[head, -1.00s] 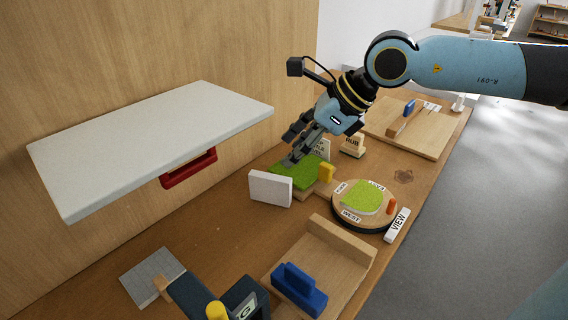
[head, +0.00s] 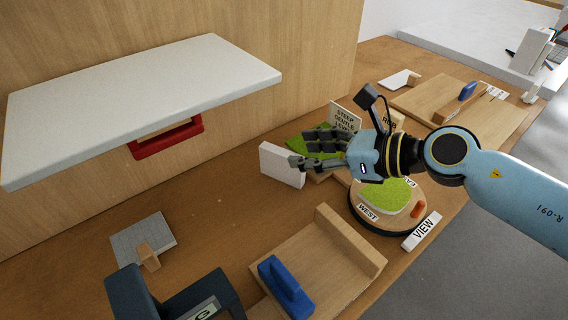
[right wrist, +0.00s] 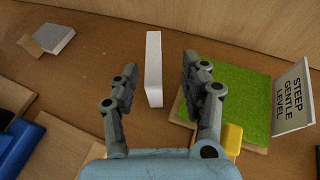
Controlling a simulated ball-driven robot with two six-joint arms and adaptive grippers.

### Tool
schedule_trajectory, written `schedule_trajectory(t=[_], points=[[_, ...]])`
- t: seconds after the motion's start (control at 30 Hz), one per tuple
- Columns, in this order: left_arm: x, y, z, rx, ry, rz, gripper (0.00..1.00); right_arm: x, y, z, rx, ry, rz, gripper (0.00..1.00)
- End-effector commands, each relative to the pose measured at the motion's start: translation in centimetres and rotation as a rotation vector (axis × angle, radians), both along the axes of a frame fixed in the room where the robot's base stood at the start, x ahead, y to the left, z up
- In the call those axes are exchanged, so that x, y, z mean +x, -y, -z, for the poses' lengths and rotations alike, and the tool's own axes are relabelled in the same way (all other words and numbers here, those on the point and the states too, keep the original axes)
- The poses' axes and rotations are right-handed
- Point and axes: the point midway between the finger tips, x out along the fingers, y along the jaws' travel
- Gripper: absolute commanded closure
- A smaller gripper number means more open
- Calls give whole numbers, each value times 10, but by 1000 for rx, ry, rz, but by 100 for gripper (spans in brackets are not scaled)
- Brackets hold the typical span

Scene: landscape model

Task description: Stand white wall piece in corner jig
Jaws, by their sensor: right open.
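The white wall piece (head: 281,166) stands upright on the wooden bench, left of the green sloped block (head: 304,146). My right gripper (head: 303,151) is open and empty at the right side of the piece. In the right wrist view the white piece (right wrist: 154,68) shows edge-on between the two spread fingers (right wrist: 158,76), apart from both; how deep it sits between them is hard to tell. The corner jig (head: 318,258) is a wooden base with a raised side, nearer the front, with a blue block (head: 286,288) at its left. My left gripper is out of view.
A white shelf (head: 140,95) with a red frame (head: 168,136) overhangs the back left. A round turntable (head: 374,217) with a green top and a VIEW sign (head: 422,231) lie right. A dark labelled fixture (head: 170,300) stands front left.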

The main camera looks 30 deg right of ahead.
Motion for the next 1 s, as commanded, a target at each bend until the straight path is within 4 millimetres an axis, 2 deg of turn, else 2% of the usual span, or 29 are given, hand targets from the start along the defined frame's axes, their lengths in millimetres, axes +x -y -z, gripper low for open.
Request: schedule_trajectory(t=[0.3, 0.43, 0.67, 1.0], points=[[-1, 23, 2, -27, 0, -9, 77, 30, -26, 14, 1, 1, 1, 54], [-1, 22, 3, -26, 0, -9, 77, 40, -32, 19, 0, 0, -1, 54], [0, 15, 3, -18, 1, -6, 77, 40, -33, 20, -1, -1, -1, 54], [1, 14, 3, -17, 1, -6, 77, 40, -32, 20, -1, -1, -1, 94]])
